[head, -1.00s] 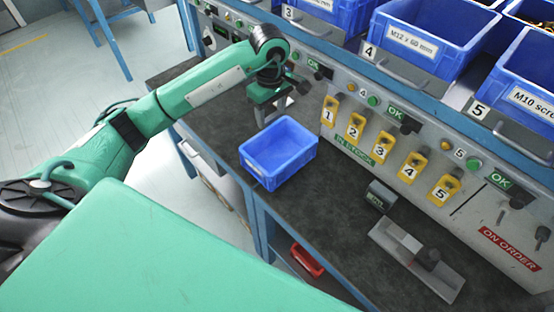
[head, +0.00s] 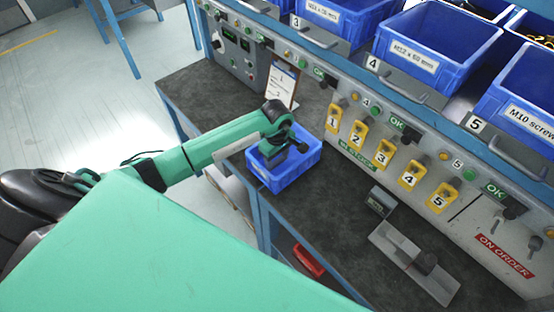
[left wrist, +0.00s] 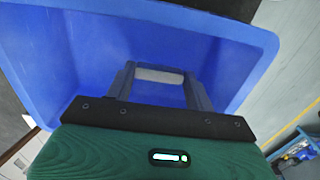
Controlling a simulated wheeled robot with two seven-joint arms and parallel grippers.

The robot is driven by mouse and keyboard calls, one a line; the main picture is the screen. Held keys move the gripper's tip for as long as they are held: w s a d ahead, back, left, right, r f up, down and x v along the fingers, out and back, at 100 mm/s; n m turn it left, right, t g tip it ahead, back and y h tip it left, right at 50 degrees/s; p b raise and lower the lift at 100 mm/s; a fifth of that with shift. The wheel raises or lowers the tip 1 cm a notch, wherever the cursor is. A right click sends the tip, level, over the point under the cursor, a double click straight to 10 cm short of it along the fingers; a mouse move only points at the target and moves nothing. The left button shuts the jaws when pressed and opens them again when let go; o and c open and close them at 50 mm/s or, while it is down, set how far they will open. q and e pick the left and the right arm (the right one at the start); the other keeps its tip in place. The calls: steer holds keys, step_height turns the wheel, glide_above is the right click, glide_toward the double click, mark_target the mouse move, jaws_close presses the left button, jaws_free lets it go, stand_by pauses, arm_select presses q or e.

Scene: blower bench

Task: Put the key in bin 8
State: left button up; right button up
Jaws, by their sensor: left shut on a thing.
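A light grey bar-shaped thing, which looks like the key (left wrist: 160,75), sits between the fingertips of my left gripper (left wrist: 160,84) in the left wrist view. My left gripper (head: 284,157) is shut on it and reaches down into the open blue bin (head: 298,173) on the bench. The bin's walls also fill much of the left wrist view (left wrist: 60,60). The fingertips and the key are hidden in the head view. I cannot read a number 8 on this bin. My right gripper is not in view.
Blue bins stand on the rack, with plates 3, 4 (head: 372,62) and 5 (head: 476,124). Yellow numbered tags (head: 382,152) hang on the panel below. A clipboard (head: 281,84) stands behind the bin. A grey metal fixture (head: 415,262) lies nearer on the dark bench.

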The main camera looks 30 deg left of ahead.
mark_target(277, 162)
arm_select(q)
steer(key=shift+f, duration=0.85)
steer(key=o, duration=1)
steer(key=shift+o, duration=0.2)
steer(key=shift+r, duration=0.25)
step_height(277, 162, up, 12)
steer(key=b, duration=0.2)
